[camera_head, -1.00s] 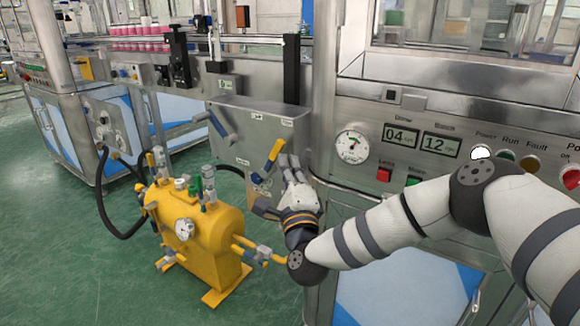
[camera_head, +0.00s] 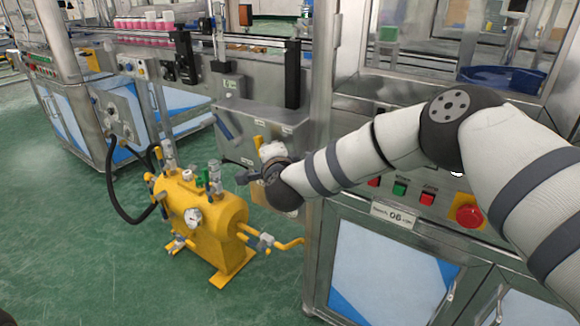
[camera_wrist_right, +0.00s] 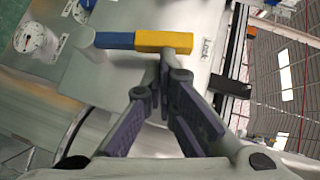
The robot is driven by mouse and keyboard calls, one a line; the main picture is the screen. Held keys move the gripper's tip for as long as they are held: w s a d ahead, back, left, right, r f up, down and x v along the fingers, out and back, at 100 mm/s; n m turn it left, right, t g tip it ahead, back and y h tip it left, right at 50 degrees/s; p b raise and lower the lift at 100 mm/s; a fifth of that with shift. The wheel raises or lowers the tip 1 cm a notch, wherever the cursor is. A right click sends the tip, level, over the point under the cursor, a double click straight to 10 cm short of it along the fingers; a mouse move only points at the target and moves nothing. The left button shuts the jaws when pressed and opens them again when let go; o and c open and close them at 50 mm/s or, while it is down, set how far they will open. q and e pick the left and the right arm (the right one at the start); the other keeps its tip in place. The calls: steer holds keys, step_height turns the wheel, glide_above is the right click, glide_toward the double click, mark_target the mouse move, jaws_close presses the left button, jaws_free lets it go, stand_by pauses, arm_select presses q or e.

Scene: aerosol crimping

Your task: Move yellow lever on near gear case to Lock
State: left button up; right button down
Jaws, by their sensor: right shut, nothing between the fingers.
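The near gear case (camera_head: 285,122) is a grey metal box in the head view. My right gripper (camera_head: 272,152) is in front of it, with its fingertips hidden there. Only a small yellow bit of the lever (camera_head: 258,141) shows beside the gripper. In the right wrist view the lever has a yellow half (camera_wrist_right: 165,42) and a blue half (camera_wrist_right: 114,40) and lies across the picture. A Lock label (camera_wrist_right: 207,50) is just right of its yellow end. My right gripper (camera_wrist_right: 165,82) is shut and empty, its tips close below the yellow half; contact is unclear.
A yellow tank (camera_head: 205,225) with a gauge and valves stands on the green floor left of the gripper. The control cabinet (camera_head: 385,265) with a red emergency button (camera_head: 468,215) is at right, behind my right arm. Open floor lies at left.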

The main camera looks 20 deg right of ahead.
arm_select(q)
steer(key=shift+w+a, duration=0.25)
steer(key=shift+w, duration=0.1)
arm_select(e)
steer(key=shift+w+a, duration=0.6)
steer(key=shift+w, duration=0.15)
arm_select(q)
steer(key=shift+r, duration=0.1)
